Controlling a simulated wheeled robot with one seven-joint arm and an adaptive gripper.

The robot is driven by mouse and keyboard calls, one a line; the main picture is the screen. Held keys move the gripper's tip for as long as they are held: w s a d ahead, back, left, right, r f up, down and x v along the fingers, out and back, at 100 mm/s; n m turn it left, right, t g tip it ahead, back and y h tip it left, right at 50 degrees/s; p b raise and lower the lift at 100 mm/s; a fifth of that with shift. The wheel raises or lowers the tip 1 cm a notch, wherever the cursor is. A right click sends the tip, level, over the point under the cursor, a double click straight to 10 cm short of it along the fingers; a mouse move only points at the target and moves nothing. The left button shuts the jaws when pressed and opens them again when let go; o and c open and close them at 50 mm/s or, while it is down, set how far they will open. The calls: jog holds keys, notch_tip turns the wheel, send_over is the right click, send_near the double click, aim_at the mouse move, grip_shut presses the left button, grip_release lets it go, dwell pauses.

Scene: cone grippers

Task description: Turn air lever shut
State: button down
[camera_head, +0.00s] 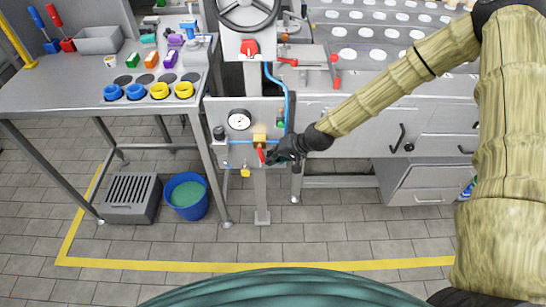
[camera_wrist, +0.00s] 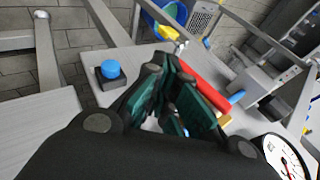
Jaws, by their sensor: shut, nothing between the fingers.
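The red air lever (camera_head: 262,155) hangs down from a brass valve (camera_head: 260,140) on the grey panel (camera_head: 215,108). The valve sits in line with a blue air pipe (camera_head: 240,142). My gripper (camera_head: 271,157) is just right of the lever in the head view. In the wrist view the red lever (camera_wrist: 205,78) runs close beside my gripper's teal-padded fingers (camera_wrist: 188,98). The fingers are shut with nothing between them. They partly hide the valve, and I cannot tell whether they touch the lever.
A pressure gauge (camera_head: 239,119) and a black knob (camera_head: 219,132) are left of the valve. A blue button (camera_wrist: 110,69) shows in the wrist view. A yellow tag (camera_head: 245,173) hangs below the panel. A blue bucket (camera_head: 187,196) stands on the floor. A handwheel (camera_head: 247,12) is above.

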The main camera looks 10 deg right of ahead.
jog(key=shift+r, duration=0.1)
dwell(0.4)
jog(key=shift+r+p, duration=0.55)
jog(key=shift+r, duration=0.2)
